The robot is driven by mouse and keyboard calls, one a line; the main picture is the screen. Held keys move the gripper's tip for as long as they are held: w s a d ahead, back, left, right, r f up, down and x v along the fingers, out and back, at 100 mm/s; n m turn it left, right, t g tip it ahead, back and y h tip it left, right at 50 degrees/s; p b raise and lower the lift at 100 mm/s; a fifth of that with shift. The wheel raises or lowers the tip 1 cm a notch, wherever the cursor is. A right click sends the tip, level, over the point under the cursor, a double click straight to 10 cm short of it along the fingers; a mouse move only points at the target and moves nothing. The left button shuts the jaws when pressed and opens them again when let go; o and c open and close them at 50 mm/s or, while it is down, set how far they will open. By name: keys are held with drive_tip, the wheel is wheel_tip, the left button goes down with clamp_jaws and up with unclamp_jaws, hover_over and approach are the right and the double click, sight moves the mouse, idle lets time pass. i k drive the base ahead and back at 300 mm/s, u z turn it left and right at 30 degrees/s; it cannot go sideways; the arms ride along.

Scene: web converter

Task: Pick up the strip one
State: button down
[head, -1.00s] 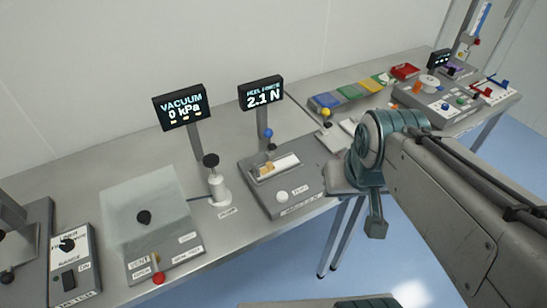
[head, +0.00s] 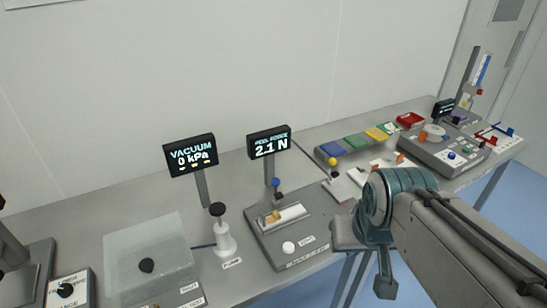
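A pale strip-like piece with a tan block (head: 273,216) lies in the bed of the grey peel tester (head: 262,241), under a display reading 2.1 N. I see no readable label naming it strip one. My gripper (head: 347,236) is at the end of my arm, right of the peel tester and near the bench's front edge. Its fingers are not clearly visible, so I cannot tell whether it is open or holds anything.
A vacuum display (head: 190,155) reads 0 kPa above a clear box (head: 150,258) and a white pump (head: 224,238). Blue, green and yellow pads (head: 355,142) and a red tray (head: 410,120) lie farther right. Another machine (head: 440,150) stands at the far right end.

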sight(277, 218)
drive_tip(key=u, duration=0.85)
drive_tip(key=k, duration=0.65)
drive_tip(key=z, duration=0.45)
drive_tip(key=i, duration=1.05)
drive_tip(key=u, duration=0.5)
